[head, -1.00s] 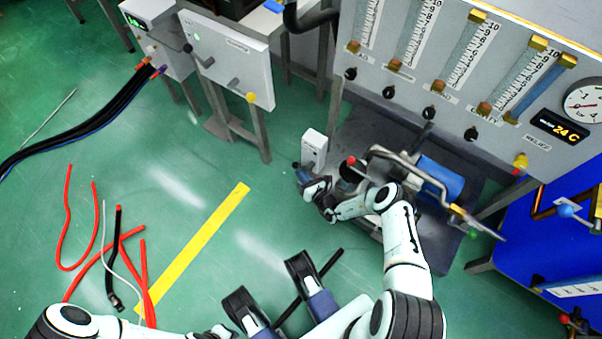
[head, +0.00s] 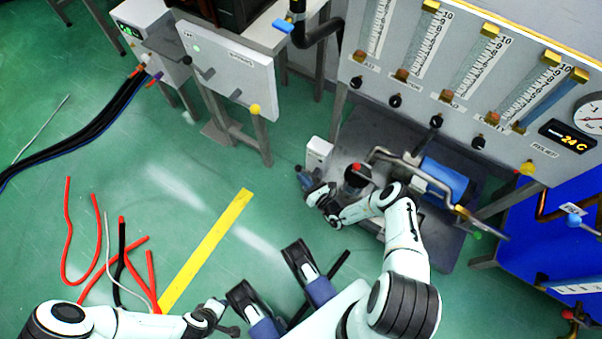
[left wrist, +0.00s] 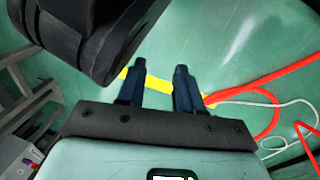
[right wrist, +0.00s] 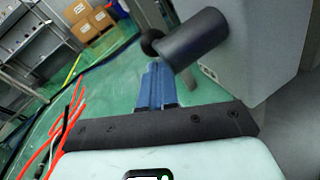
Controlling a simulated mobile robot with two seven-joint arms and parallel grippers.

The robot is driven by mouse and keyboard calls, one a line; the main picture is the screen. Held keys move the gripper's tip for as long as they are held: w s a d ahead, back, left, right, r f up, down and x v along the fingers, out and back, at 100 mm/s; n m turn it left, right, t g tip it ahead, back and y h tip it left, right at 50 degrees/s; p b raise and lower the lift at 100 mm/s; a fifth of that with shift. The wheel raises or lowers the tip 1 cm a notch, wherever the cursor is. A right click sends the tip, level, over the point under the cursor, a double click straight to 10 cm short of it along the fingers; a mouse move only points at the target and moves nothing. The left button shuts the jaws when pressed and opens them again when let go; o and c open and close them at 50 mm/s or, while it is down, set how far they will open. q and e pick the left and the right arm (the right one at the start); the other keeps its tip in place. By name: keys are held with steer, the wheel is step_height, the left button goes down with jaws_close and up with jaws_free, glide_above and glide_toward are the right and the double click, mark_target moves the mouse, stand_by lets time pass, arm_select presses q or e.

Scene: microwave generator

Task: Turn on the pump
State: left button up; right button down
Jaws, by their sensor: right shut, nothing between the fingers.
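The pump, with a blue cylindrical body (head: 445,180), sits on a dark base plate among grey pipes. A small white box (head: 319,154) stands at its left. My right gripper (head: 303,176) is beside the box's lower left, low near the floor. In the right wrist view its blue fingers (right wrist: 156,84) are together and empty. A dark grey cylindrical handle with a black ball (right wrist: 196,40) sticks out from the grey box (right wrist: 250,50) just beyond the fingertips; contact cannot be told. My left gripper (left wrist: 160,68) is open and empty, above the floor.
A panel with flow tubes and a gauge (head: 592,117) stands behind the pump. A blue surface (head: 535,225) is at the right. A grey cabinet panel (head: 225,65) stands at upper left.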

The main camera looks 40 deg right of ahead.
mark_target(298, 171)
arm_select(q)
steer(key=shift+w+d+r+t+p, duration=0.1)
steer(key=shift+w+r+t+p, duration=0.15)
steer(key=shift+w+r, duration=0.4)
steer(key=shift+w+d+r+t+p, duration=0.15)
steer(key=shift+w+r+p, duration=0.2)
steer(key=shift+w, duration=0.45)
arm_select(e)
steer(key=shift+w+a+r+t, duration=0.15)
steer(key=shift+w+r, duration=0.2)
steer(key=shift+r, duration=0.35)
steer(key=shift+w+a+r+t, duration=0.15)
steer(key=shift+w+r, duration=0.15)
steer(key=shift+r, duration=0.4)
arm_select(q)
steer(key=shift+a, duration=0.1)
